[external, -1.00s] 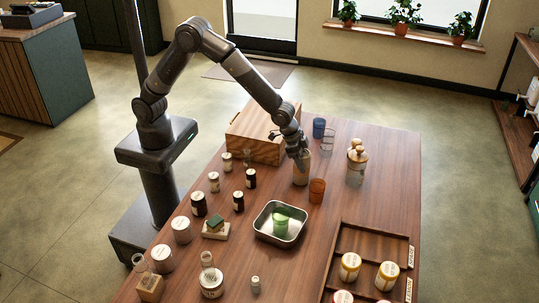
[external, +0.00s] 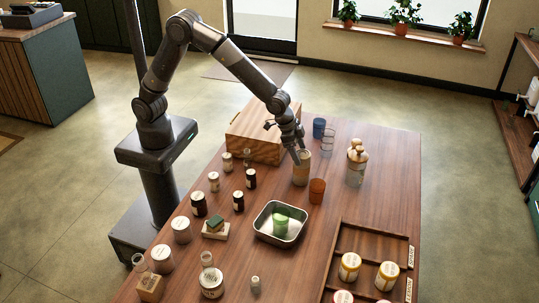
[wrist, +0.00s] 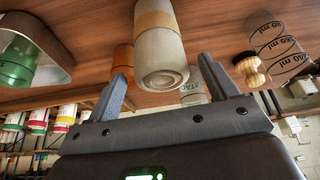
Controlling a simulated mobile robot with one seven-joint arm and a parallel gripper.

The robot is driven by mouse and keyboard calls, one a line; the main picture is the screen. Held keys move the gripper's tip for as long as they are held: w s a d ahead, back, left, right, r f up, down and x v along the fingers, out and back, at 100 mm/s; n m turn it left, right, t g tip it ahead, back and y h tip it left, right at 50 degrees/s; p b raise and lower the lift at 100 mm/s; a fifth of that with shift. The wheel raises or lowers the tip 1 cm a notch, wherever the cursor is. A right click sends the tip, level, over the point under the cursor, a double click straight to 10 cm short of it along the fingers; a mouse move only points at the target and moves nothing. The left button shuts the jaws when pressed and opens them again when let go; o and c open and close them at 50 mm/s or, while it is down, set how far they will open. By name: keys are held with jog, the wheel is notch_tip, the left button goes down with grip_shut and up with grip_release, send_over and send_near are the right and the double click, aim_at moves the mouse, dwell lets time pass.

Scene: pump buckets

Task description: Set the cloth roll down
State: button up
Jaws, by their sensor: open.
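The cloth roll (external: 301,171) is a beige cylinder with a tan band, standing upright on the wooden table near the box. It also shows in the wrist view (wrist: 160,45), its end facing the camera. My gripper (external: 296,157) is open and empty, at the upper left edge of the roll in the external view. In the wrist view my gripper (wrist: 163,67) has its fingers spread, with the roll showing between and beyond them. I cannot tell whether a finger touches it.
An orange cup (external: 317,190) stands close to the roll. A metal tray (external: 260,222) holding a green cup (external: 281,216) lies in front.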

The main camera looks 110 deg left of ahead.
jog(key=s+r, duration=1.1)
jog(key=r, duration=0.3)
jog(key=s+r, duration=0.2)
jog(key=s, duration=1.2)
jog(key=s+a+r+m+t, duration=0.1)
jog(key=s+r, duration=0.2)
jog(key=s, duration=1.1)
jog(key=shift+s, duration=0.3)
jog(key=shift+a, duration=0.1)
